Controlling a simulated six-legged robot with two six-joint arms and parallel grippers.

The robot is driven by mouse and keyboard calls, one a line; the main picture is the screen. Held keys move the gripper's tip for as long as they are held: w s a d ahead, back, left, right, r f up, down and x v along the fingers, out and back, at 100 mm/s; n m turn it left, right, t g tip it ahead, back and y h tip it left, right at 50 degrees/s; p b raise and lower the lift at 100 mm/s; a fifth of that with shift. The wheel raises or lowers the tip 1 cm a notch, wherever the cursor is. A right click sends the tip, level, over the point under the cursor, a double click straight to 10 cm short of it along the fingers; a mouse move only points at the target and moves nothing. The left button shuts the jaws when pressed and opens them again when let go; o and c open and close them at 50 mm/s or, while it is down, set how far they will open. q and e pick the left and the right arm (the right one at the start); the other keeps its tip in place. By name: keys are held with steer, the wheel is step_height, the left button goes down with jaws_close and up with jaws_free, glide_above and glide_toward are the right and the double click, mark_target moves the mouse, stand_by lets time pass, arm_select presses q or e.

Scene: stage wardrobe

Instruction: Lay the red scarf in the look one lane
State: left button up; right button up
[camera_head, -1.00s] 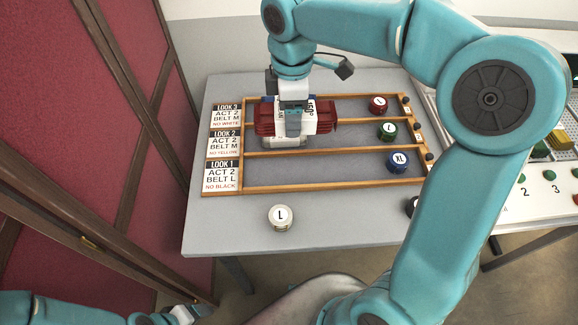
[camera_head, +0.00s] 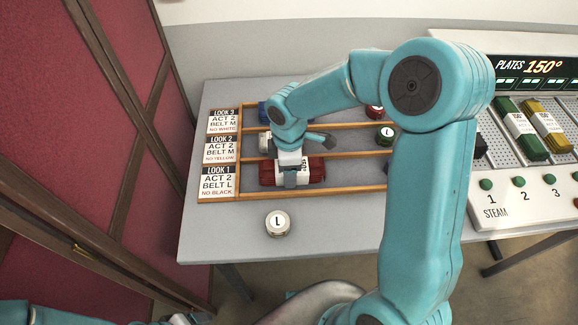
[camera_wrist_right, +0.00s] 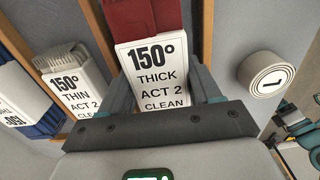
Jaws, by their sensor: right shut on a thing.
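The folded red scarf (camera_head: 314,170) lies lengthwise over the left half of the look one lane (camera_head: 345,183), the front lane of the wooden rack. Whether it rests on the lane floor I cannot tell. My right gripper (camera_head: 290,180) is shut on it at its white band, pointing down. In the right wrist view the red cloth (camera_wrist_right: 130,16) shows beyond the white label (camera_wrist_right: 157,75), which reads 150°, thick, act 2, clean, between the two fingers. Only a sliver of my left gripper (camera_head: 178,320) shows at the bottom edge, too cut off to read.
A pale scarf (camera_head: 264,142) lies in the look two lane and a blue one (camera_head: 268,113) in look three. A white roll (camera_head: 278,224) stands on the table in front. A steam console (camera_head: 525,195) stands right.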

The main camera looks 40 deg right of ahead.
steer(key=shift+f, duration=0.2)
steer(key=o, duration=0.8)
steer(key=shift+o, duration=0.2)
steer(key=shift+r, duration=0.1)
steer(key=shift+r, duration=0.25)
step_height(320, 180, up, 12)
steer(key=shift+p, duration=0.3)
